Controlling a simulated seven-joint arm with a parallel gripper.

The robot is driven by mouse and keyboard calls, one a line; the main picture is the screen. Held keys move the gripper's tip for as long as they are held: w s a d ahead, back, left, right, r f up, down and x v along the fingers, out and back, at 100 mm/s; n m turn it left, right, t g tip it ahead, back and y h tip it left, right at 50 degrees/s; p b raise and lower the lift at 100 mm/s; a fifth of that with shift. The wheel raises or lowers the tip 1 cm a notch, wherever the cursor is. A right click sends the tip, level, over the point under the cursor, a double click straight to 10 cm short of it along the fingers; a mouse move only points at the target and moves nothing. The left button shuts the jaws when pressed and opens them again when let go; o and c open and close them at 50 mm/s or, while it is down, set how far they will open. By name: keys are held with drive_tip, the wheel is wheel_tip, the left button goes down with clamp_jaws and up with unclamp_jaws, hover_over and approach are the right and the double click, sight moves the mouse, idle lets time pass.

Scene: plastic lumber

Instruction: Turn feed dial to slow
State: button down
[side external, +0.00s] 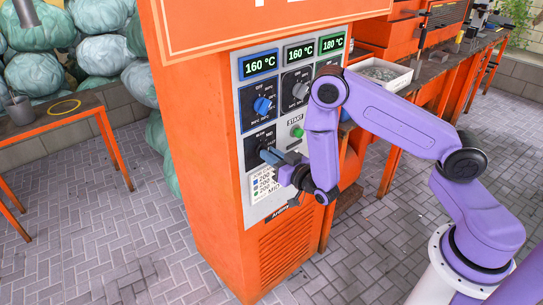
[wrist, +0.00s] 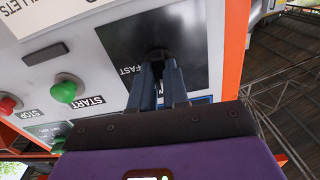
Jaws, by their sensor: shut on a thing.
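The feed dial (side external: 263,148) is a black knob on a black plate marked SLOW and MID, low on the left of the control panel in the side view. In the wrist view the dial (wrist: 156,54) is a dark knob at the fingertips, with FAST readable beside it. My gripper (side external: 269,153) reaches in from the right and is shut on the dial. In the wrist view its two blue-grey fingers (wrist: 160,70) close around the knob. The fingers hide much of the dial, so I cannot tell which mark it points to.
A blue dial (side external: 262,105) and a grey dial (side external: 300,91) sit above on the panel, under green temperature displays. The green START button (side external: 298,132) is close to my gripper, and the red STOP button (wrist: 8,104) shows in the wrist view. A label card (side external: 261,186) lies below the dial.

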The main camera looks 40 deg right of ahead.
drive_tip(key=shift+f+n, duration=0.1)
drive_tip(key=shift+n, duration=0.4)
drive_tip(key=c, duration=1.1)
unclamp_jaws()
drive_tip(key=shift+s, duration=0.15)
drive_tip(key=s, duration=1.7)
drive_tip(key=shift+s, duration=0.1)
